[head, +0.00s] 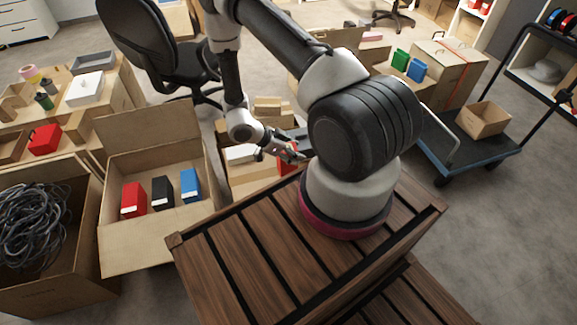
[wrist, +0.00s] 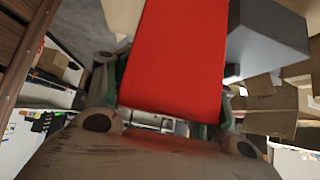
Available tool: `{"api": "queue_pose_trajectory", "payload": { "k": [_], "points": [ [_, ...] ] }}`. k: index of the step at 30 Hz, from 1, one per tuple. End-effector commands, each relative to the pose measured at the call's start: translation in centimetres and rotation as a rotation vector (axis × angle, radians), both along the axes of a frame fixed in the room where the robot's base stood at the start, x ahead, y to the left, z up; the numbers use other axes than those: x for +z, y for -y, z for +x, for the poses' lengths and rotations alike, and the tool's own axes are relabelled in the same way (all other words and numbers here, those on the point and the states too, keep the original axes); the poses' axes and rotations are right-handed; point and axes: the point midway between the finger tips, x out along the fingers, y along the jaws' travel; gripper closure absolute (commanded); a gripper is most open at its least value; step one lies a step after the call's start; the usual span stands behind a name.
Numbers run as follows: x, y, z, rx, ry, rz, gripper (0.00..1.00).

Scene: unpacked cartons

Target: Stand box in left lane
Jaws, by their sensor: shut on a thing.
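My gripper (head: 289,153) is shut on a red box (head: 286,166), beside the wooden slatted stand and partly behind my arm. In the wrist view the red box (wrist: 178,60) fills the middle between the fingers, and a grey box (wrist: 268,42) is close to its right. An open carton (head: 115,240) at left holds three boxes side by side: red (head: 133,200), black (head: 162,192) and blue (head: 191,185). I cannot make out marked lanes. The bottom of the held box is hidden in the head view.
Below my gripper is another carton (head: 240,182) with a white box (head: 240,153) in it. A carton of coiled cable (head: 90,275) stands at far left. The wooden stand (head: 235,265) fills the front. A blue cart (head: 470,150) is at right, with open floor before it.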

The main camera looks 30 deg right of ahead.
Motion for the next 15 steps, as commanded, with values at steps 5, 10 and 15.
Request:
{"api": "queue_pose_trajectory", "payload": {
  "k": [5,10,15],
  "points": [
    [-2.2,0.0,0.1,0.003,0.000,0.000,0.76],
    [-4.8,0.0,0.0,0.004,-0.001,0.000,0.76],
    [-6.4,0.0,0.1,0.004,0.000,0.001,0.76]
  ]
}}
